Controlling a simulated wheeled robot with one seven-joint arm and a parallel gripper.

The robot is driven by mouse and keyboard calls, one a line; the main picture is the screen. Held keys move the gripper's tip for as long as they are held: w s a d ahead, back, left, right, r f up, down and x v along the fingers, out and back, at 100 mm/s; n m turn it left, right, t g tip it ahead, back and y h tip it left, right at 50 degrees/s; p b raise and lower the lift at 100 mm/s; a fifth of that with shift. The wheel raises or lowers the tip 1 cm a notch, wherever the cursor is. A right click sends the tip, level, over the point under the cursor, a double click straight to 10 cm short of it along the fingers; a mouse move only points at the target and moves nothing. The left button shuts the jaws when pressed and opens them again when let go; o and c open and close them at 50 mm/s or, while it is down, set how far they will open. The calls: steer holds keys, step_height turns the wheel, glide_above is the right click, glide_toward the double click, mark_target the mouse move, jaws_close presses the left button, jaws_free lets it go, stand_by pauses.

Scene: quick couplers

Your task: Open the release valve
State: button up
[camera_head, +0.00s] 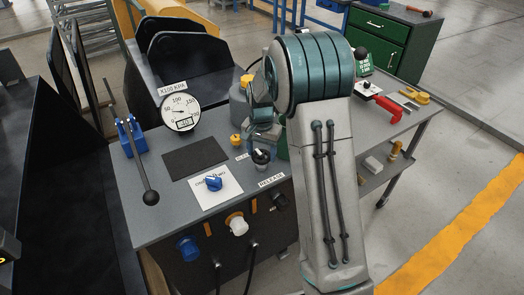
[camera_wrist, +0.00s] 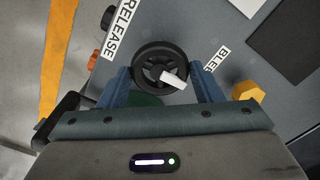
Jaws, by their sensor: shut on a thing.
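The release valve is a black spoked handwheel (camera_wrist: 152,46) with a white pointer mark, beside the RELEASE label (camera_wrist: 118,32). In the head view the wheel (camera_head: 261,158) stands near the front right of the grey bench top, behind its RELEASE label (camera_head: 271,180). In the wrist view my gripper (camera_wrist: 164,74) has one blue finger on each side of the wheel, and it is shut on the rim. The wheel's far side and stem are hidden. In the head view my arm covers much of the gripper.
A red-handled tool (camera_head: 388,108) lies to the right.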

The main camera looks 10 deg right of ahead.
steer(key=n, duration=0.4)
steer(key=shift+b, duration=0.3)
steer(key=n, duration=0.9)
steer(key=shift+r+n, duration=0.1)
steer(key=shift+n, duration=0.2)
steer(key=n+p, duration=0.1)
steer(key=n, duration=0.3)
steer(key=shift+n, duration=0.3)
steer(key=n+p, duration=0.1)
steer(key=n, duration=0.3)
steer(key=shift+r+p, duration=0.1)
steer(key=shift+p, duration=0.25)
steer(key=n+p, duration=0.2)
steer(key=n, duration=0.3)
steer(key=n+p, duration=0.3)
steer(key=n, duration=0.1)
steer(key=shift+n+p, duration=1.1)
steer(key=shift+n, duration=1)
steer(key=shift+w, duration=0.1)
